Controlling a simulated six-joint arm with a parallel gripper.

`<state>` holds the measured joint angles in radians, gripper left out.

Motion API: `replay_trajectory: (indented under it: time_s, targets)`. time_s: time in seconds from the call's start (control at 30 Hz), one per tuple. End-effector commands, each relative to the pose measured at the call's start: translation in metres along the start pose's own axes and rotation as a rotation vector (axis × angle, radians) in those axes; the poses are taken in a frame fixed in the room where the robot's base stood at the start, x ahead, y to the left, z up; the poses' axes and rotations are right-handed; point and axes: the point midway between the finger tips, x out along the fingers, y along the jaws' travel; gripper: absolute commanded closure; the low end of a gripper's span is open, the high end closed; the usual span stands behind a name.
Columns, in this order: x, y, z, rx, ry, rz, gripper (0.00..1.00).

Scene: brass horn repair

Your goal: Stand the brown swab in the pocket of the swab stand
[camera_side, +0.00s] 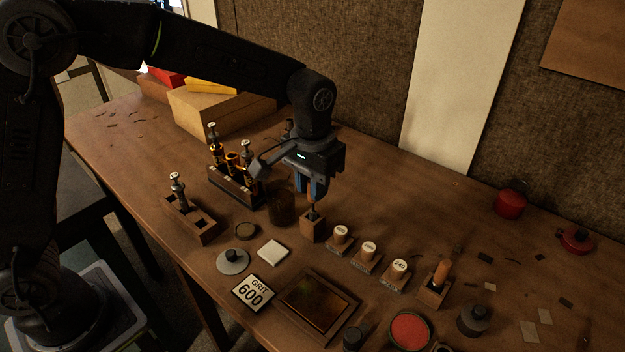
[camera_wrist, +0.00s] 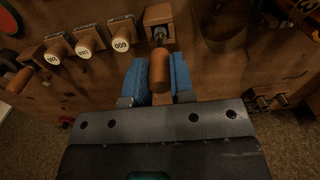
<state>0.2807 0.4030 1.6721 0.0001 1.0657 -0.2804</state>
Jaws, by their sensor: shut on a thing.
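The brown swab (camera_wrist: 159,68) is gripped upright between the blue fingers of my gripper (camera_wrist: 158,82). In the side view my gripper (camera_side: 313,188) is above a small wooden block (camera_side: 311,230), which looks like the swab stand and also shows at the top of the wrist view (camera_wrist: 158,14). The swab's dark lower end (camera_side: 312,215) is at the top of this block. I cannot tell whether it is inside the pocket or just over it, as the pocket is mostly hidden.
Numbered grit pegs (camera_side: 369,250) stand in a row to the right. Beyond them, another wooden block (camera_side: 432,294) holds an orange-brown handle. A dark jar (camera_side: 281,207) and a valve rack (camera_side: 237,187) are close on the left. A framed tray (camera_side: 318,304) lies in front.

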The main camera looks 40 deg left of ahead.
Motion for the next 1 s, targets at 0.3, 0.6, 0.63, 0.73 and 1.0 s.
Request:
replay_trajectory:
  time_s: [0.3, 0.6, 0.63, 0.73, 1.0]
  targets:
    - [0.008, 0.0, 0.0, 0.0, -0.002, 0.0, 1.0]
    - [0.015, 0.0, 0.0, 0.0, -0.001, 0.0, 1.0]
    - [0.015, 0.0, 0.0, 0.0, -0.001, 0.0, 1.0]
    - [0.016, 0.0, 0.0, 0.0, 0.0, 0.0, 0.73]
    - [0.016, 0.0, 0.0, 0.0, 0.0, 0.0, 0.48]
